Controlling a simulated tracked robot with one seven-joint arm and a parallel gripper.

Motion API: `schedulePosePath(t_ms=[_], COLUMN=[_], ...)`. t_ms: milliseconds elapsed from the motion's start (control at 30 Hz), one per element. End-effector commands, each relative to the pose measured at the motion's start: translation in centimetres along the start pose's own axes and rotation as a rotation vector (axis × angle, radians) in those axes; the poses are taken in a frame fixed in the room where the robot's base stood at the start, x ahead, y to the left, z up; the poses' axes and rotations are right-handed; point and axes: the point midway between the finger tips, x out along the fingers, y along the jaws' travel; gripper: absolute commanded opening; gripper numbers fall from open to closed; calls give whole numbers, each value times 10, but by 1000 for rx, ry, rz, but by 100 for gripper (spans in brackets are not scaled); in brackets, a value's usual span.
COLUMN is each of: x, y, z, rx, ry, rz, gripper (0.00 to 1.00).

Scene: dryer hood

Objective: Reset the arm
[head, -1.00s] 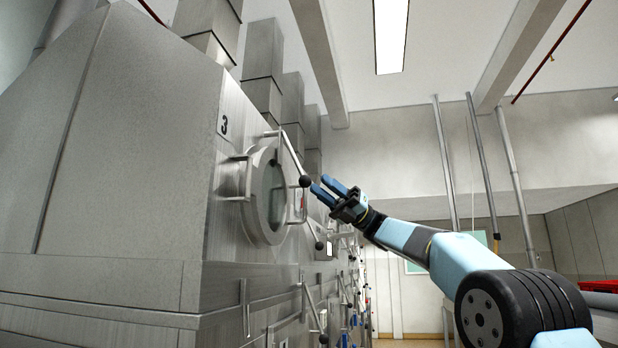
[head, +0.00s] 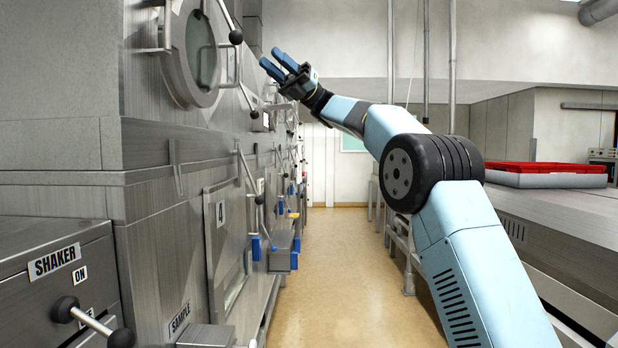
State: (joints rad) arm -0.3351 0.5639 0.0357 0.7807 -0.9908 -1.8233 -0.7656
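My gripper (head: 277,65) is at the end of my blue arm (head: 455,240), raised in the upper middle of the head view. Its two blue fingers point up and left, with a gap between them. It is open and nothing shows between the fingers. In the picture it lies just right of the round dryer window (head: 203,50) and its black-knobbed handle (head: 236,37). No contact with the machine is visible.
The metal dryer wall (head: 60,150) fills the left, with levers and a shaker box (head: 55,285) low in front. A worktop with a red tray (head: 545,168) stands at right. A clear tan floor aisle (head: 335,260) runs between them.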

Motion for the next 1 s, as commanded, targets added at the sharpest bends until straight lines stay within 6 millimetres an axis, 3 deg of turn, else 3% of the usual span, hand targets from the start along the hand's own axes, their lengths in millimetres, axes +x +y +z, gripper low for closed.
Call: schedulePosePath(t_ms=[167, 367, 500, 633, 833, 1000], x=[3, 0, -19, -45, -97, -148], y=[8, 33, 54, 74, 109, 141], z=[14, 62, 88, 100, 90, 52], rx=[16, 92, 165, 238, 358, 467], ry=[-70, -356, -600, -833, -1199, -1519], rz=[-39, -176, -271, -347, -436, -487], gripper=[34, 34, 34, 34, 34, 34])
